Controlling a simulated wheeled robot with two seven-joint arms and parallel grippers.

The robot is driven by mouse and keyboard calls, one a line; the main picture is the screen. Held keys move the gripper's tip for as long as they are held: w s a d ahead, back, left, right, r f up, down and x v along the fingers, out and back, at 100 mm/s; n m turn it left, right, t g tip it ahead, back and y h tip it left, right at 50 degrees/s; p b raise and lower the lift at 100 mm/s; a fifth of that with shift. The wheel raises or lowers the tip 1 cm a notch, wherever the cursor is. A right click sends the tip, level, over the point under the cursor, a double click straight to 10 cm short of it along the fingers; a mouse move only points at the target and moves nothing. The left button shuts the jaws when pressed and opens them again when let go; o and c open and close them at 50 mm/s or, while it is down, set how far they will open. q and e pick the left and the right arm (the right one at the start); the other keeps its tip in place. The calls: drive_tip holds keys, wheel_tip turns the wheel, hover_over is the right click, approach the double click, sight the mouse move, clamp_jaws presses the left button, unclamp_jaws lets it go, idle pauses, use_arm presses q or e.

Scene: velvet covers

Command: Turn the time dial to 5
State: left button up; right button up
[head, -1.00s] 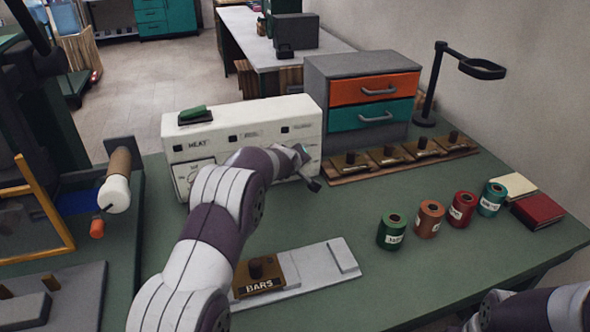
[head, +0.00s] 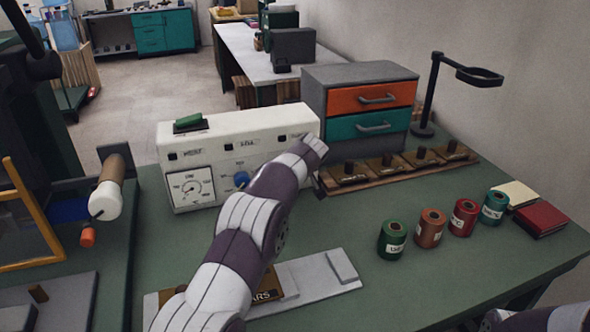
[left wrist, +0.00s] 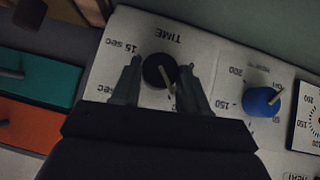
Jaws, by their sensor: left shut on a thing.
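The time dial (left wrist: 157,70) is a dark round knob with a pale pointer, on the white panel of the machine (head: 240,125). In the left wrist view the lettering TIME and 15 SEC is upside down. The pointer aims away from the word TIME, toward my palm, slightly right. My left gripper (left wrist: 161,82) has one finger on each side of the dial and is shut on it. The scale mark at the pointer's tip is not readable. In the head view my left arm hides the dial. My right gripper is out of view.
A blue dial (left wrist: 262,102) sits beside the time dial; it also shows in the head view (head: 241,179). A gauge (head: 190,187) is at the panel's left. A drawer cabinet (head: 362,100) stands right of the machine. Several spools (head: 431,228) stand on the table's right.

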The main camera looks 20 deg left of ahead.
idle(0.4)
use_arm(q)
drive_tip(key=o, duration=1.1)
drive_tip(key=shift+c, duration=0.2)
drive_tip(key=b+v, duration=0.1)
drive_tip(key=v, duration=1.1)
drive_tip(key=shift+s+d+r, duration=0.2)
